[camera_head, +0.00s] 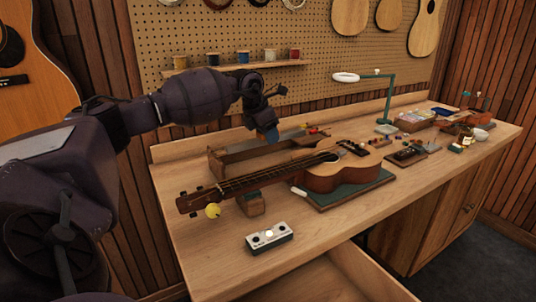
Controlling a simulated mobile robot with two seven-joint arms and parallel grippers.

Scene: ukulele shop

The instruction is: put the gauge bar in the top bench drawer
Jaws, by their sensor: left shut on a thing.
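My left gripper (266,112) is above the back of the bench, shut on a small blue piece (271,135). Only its lower end shows, and I cannot tell for certain whether it is the gauge bar. An open bench drawer (378,272) juts out at the bottom of the view, below the bench front. The part of its inside that shows looks empty. My right gripper is not in view.
A ukulele (322,174) lies across the bench (205,245) on a green mat, its neck on a support. Behind it is a long wooden trough (238,157). A green lamp (386,105) and small tools stand to the right.

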